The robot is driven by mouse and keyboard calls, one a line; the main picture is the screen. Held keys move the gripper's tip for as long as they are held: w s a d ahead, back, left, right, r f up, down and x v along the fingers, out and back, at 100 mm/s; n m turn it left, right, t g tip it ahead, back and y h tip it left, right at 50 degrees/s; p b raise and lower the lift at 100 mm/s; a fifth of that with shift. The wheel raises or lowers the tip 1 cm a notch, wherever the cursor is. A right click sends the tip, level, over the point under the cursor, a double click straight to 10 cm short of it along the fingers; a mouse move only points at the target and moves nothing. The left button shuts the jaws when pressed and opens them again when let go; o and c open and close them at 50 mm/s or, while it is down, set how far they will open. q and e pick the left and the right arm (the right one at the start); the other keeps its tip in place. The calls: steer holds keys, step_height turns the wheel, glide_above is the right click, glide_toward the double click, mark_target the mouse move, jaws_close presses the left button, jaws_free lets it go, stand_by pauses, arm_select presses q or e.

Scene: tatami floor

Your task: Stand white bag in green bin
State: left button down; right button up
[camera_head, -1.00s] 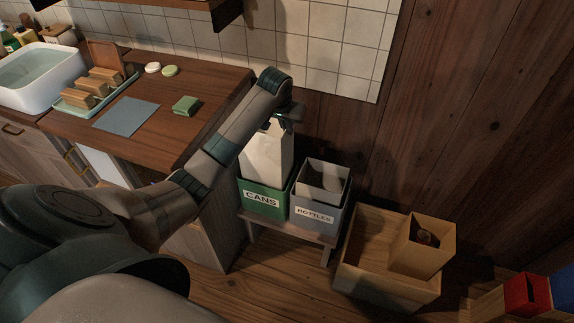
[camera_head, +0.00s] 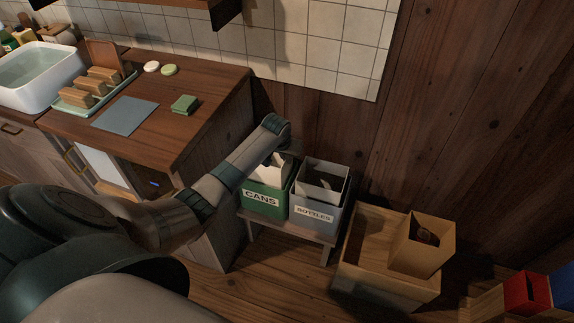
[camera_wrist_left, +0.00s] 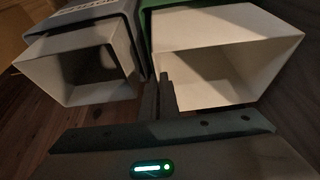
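The green bin (camera_head: 262,203), labelled CANS, stands on a low wooden stand. The white bag (camera_head: 268,174) is upright inside it, with its upper part showing above the rim. The left wrist view shows the open mouth of the white bag (camera_wrist_left: 228,28) and a strip of the green bin (camera_wrist_left: 146,45) around it. My left gripper (camera_wrist_left: 160,95) is low over the bin, its fingers close together at the edge of the bag and shut on its wall. In the head view my left wrist hides part of the bag and the fingertips. My right gripper is out of view.
A grey bin (camera_head: 315,212) labelled BOTTLES, with a pale liner (camera_head: 325,190), stands right beside the green bin. A counter (camera_head: 205,92) is at left. A wooden crate (camera_head: 368,258) with a box and a red container (camera_head: 525,292) are at right.

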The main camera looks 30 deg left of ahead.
mark_target(287, 165)
arm_select(q)
step_height(287, 165, down, 4)
steer(key=shift+r, duration=0.2)
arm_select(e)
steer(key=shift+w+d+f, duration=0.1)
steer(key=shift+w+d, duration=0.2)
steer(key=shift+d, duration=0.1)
arm_select(q)
steer(key=shift+f, duration=0.15)
